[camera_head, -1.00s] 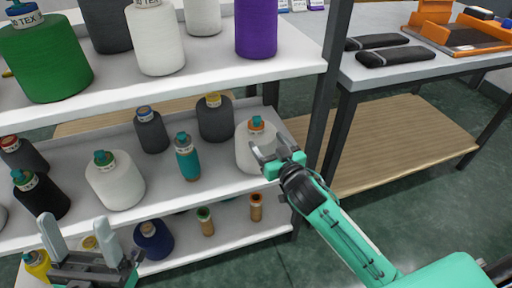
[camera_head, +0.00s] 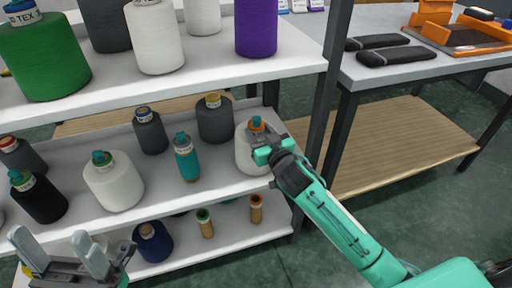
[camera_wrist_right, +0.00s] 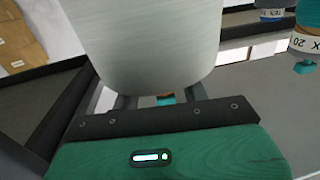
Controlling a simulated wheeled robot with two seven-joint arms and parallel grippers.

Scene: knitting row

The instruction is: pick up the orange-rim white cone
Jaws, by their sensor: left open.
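The orange-rim white cone (camera_head: 247,155) stands on the middle shelf at its right end, with a teal tip above the orange rim. My right gripper (camera_head: 262,143) is at its upper right side and hides part of it. In the right wrist view the cone's white body (camera_wrist_right: 150,40) fills the top, apparently upside down. Its tip shows between my right gripper's two fingers (camera_wrist_right: 157,100), which stand apart with gaps beside the tip; their ends are hidden. My left gripper (camera_head: 58,248) is open and empty at the lower left, in front of the shelves.
A teal cone (camera_head: 187,160), a grey cone (camera_head: 214,122) and a green-tipped white cone (camera_head: 114,184) stand to the left on the same shelf. The upper shelf (camera_head: 205,82) hangs above, with a dark post (camera_head: 325,95) to the right.

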